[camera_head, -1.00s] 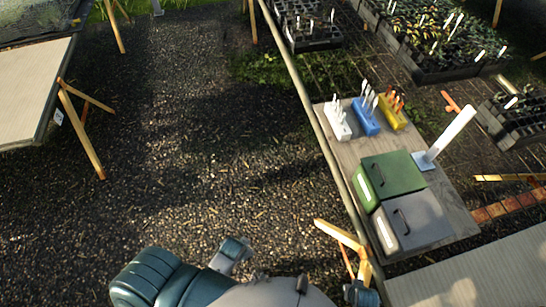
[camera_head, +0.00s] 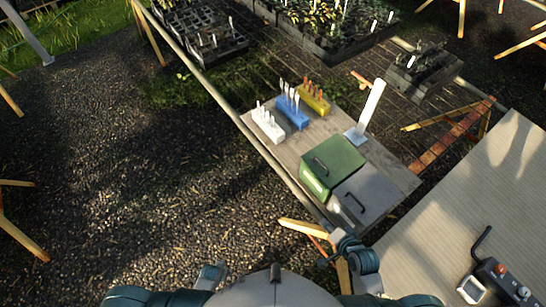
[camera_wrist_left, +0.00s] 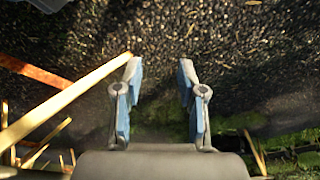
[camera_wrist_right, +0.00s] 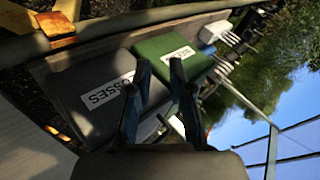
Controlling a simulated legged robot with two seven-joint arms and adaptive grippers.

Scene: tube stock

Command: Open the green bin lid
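The green bin (camera_head: 318,180) stands on a wooden bench, its flat green lid (camera_head: 338,157) shut, with a dark handle (camera_head: 321,165). It also shows in the right wrist view (camera_wrist_right: 160,41), with a white label on its front. The grey bin (camera_head: 368,194) stands beside it, lid shut. My right gripper (camera_head: 338,243) is in front of the bins, below them in the head view and apart from them. Its fingers (camera_wrist_right: 160,75) are apart and empty, pointing toward the bins. My left gripper (camera_wrist_left: 157,82) is open and empty over gravel.
White (camera_head: 267,125), blue (camera_head: 292,112) and yellow (camera_head: 313,98) holders with sticks stand behind the bins. A white post (camera_head: 372,103) rises beside the green bin. A wooden rail (camera_head: 235,110) runs along the bench's near side. A pale table (camera_head: 460,200) is at right, bearing a control box (camera_head: 500,281).

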